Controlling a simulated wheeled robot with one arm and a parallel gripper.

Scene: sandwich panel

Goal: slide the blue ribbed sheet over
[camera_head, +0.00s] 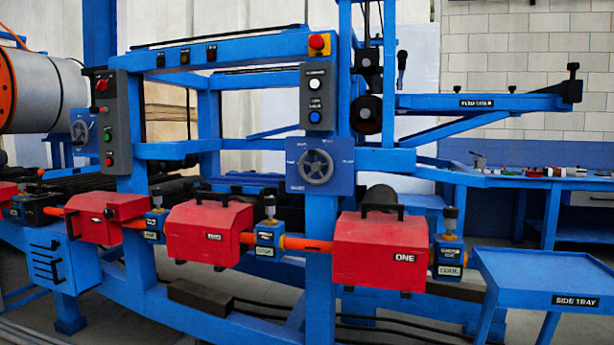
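A flat blue piece with what look like ridges (243,181) lies low inside the blue machine frame, behind the red boxes. It may be the blue ribbed sheet, but it is small and partly hidden by the frame and the handwheel panel, so I cannot tell for sure. My gripper is not in view.
Red boxes with handles, one marked ONE (381,252), line the machine's front. A handwheel (316,167) and grey button panels (318,97) stick out. An empty blue side tray (540,276) stands front right. A blue raised arm-like table (480,102) and a workbench (510,180) stand behind.

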